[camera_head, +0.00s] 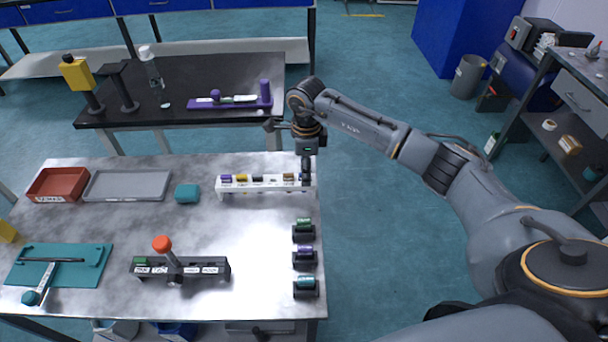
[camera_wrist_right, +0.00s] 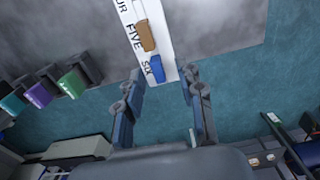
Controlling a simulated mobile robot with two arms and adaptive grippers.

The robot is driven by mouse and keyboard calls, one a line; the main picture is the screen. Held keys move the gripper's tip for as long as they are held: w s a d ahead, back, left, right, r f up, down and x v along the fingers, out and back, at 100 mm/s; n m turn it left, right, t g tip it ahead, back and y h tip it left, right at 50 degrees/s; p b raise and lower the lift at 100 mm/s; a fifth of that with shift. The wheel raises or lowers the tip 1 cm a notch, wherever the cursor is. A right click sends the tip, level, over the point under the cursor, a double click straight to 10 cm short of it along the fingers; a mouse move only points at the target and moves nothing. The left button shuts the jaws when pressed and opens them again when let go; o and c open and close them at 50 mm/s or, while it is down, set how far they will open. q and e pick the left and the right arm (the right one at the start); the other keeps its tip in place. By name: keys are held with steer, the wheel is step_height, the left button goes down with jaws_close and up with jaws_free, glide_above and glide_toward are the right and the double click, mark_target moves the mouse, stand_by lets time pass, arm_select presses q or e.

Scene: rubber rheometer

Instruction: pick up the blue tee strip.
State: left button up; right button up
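The blue tee strip (camera_wrist_right: 155,69) sits at the slot marked SIX on the white rack (camera_wrist_right: 161,38) in the right wrist view, beside a brown strip (camera_wrist_right: 146,36) at FIVE. In the head view the rack (camera_head: 265,189) stands near the table's right edge, and my right gripper hides the blue strip at its right end. My right gripper (camera_head: 306,178) points down there. In the right wrist view its fingers (camera_wrist_right: 163,76) are apart, with the blue strip near the gap between the tips. No strip is held. My left gripper is out of view.
Several small dark holders with coloured pieces, one green (camera_head: 303,225), line the table's right edge. A black rack (camera_head: 180,270) with an orange-topped tool (camera_head: 162,244), a teal block (camera_head: 187,193), a grey tray (camera_head: 127,187) and a red tray (camera_head: 58,184) stand further left.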

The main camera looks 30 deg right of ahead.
steer(key=shift+c, duration=0.2)
jaws_close()
arm_select(q)
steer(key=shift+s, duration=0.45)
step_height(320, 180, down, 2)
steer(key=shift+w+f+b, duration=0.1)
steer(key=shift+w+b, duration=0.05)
steer(key=shift+b, duration=0.9)
arm_select(e)
step_height(320, 180, up, 10)
